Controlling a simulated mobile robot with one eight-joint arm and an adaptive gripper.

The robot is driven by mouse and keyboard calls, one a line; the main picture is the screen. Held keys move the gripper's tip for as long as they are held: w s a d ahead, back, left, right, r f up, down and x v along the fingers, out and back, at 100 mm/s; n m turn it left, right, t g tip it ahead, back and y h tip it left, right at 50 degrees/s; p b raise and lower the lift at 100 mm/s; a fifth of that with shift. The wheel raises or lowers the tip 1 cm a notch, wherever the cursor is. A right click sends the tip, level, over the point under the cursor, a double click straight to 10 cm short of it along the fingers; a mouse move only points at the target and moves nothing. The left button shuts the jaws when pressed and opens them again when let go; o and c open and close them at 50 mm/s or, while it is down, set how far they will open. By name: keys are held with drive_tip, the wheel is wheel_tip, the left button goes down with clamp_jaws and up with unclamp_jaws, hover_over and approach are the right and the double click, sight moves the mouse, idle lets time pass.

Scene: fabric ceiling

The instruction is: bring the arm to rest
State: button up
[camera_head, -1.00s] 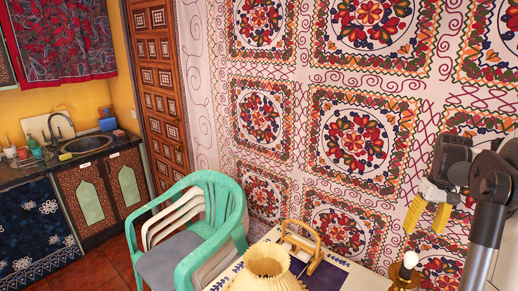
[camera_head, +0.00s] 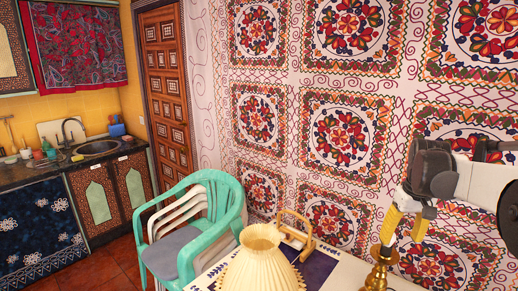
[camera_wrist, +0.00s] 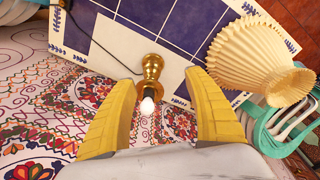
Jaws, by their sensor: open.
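My gripper (camera_head: 402,232) has yellow fingers pointing down at the right of the head view. In the wrist view my gripper (camera_wrist: 160,80) is open, its two fingers wide apart with nothing held between them. A brass lamp base (camera_head: 379,272) stands on the table just below the fingers. In the wrist view the lamp base (camera_wrist: 152,68) and its white bulb (camera_wrist: 147,106) show in the gap between the fingers. I cannot tell whether a finger touches the lamp. The bulb is hidden in the head view.
A tiled table (camera_head: 345,277) carries a cream pleated lampshade (camera_head: 262,262) and a wooden holder (camera_head: 298,232). Stacked green and white chairs (camera_head: 195,225) stand left of it. A patterned fabric wall (camera_head: 345,130) rises close behind. A counter (camera_head: 60,160) is at far left.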

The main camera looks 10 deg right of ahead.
drive_tip(key=s+a+f+n+t+b, duration=0.1)
drive_tip(key=s+a+f+b, duration=0.15)
drive_tip(key=a, duration=0.55)
drive_tip(key=s+a+f+t+b, duration=0.1)
drive_tip(key=a+b, duration=0.2)
drive_tip(key=a, duration=0.5)
drive_tip(key=s+a+f+t+b, duration=0.2)
drive_tip(key=s+a+f+b, duration=0.1)
drive_tip(key=a, duration=0.4)
drive_tip(key=s+a+f+n+t+b, duration=0.1)
drive_tip(key=s+a+f+t+b, duration=0.1)
drive_tip(key=s+a+f, duration=0.4)
drive_tip(key=shift+s+a+f+y+b, duration=0.2)
drive_tip(key=shift+a+f+y+b, duration=0.1)
drive_tip(key=shift+a+f+b, duration=0.2)
